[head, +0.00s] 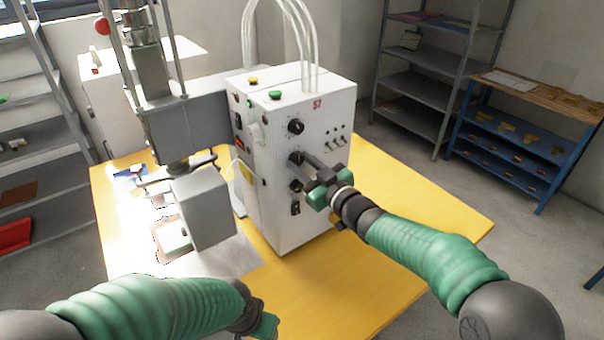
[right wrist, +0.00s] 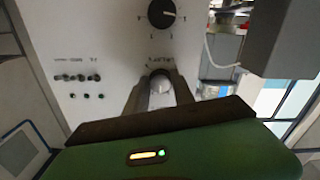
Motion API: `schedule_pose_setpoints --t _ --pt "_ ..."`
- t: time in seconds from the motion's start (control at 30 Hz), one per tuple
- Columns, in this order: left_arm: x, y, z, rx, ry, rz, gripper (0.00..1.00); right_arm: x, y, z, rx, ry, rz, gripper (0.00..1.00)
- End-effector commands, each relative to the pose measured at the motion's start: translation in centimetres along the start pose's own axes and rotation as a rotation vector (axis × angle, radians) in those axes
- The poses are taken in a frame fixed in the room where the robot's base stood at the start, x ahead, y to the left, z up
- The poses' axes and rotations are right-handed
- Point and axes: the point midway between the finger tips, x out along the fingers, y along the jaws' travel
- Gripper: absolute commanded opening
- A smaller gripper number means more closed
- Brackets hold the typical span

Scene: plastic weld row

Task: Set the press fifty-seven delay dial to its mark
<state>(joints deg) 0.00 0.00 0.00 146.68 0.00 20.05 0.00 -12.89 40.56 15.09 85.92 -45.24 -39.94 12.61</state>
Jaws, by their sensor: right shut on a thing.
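Black dials run down the face: an upper dial (head: 296,126), a middle one at my fingertips and a lower one partly behind my gripper. My right gripper (head: 303,168) is shut on a knob at the middle dial; in the right wrist view a pale grey knob (right wrist: 160,84) sits between the fingers. Its pointer and mark are hidden. A black dial with a scale (right wrist: 162,13) shows beyond it. My left gripper (head: 266,325) is low in the head view, its fingers unclear.
Toggle switches (head: 336,140) sit right of the dials. The grey press head (head: 200,210) stands left of the cabinet over a brightly lit area. The yellow table (head: 400,215) is clear at right. A blue shelf unit (head: 515,135) and grey racks stand behind.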

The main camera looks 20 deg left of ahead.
Motion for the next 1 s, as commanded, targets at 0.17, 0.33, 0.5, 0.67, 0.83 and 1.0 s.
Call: schedule_pose_setpoints --t 0.17,0.33,0.5,0.67,0.83,1.0 --pt "1.9 0.0 0.4 0.000 0.000 0.000 0.54 0.0 -0.1 0.4 -0.152 -0.001 0.001 0.00" --pt "2.8 0.0 0.7 0.000 0.000 0.000 0.54 0.0 0.0 0.3 -0.271 -0.001 0.000 0.00" --pt "3.4 0.0 0.8 0.000 0.000 0.000 0.54 0.0 -0.1 0.3 -0.355 -0.002 -0.001 0.00" --pt "3.7 0.0 0.9 0.000 0.000 0.000 0.54 0.0 0.0 0.2 -0.401 -0.003 -0.001 0.00" --pt "3.8 0.0 0.9 0.000 0.000 0.000 0.54 0.0 0.0 0.1 -0.419 -0.003 -0.002 0.00" --pt "3.8 0.0 0.9 0.000 0.000 0.000 0.54 0.0 0.0 0.1 -0.422 -0.003 -0.002 0.00"
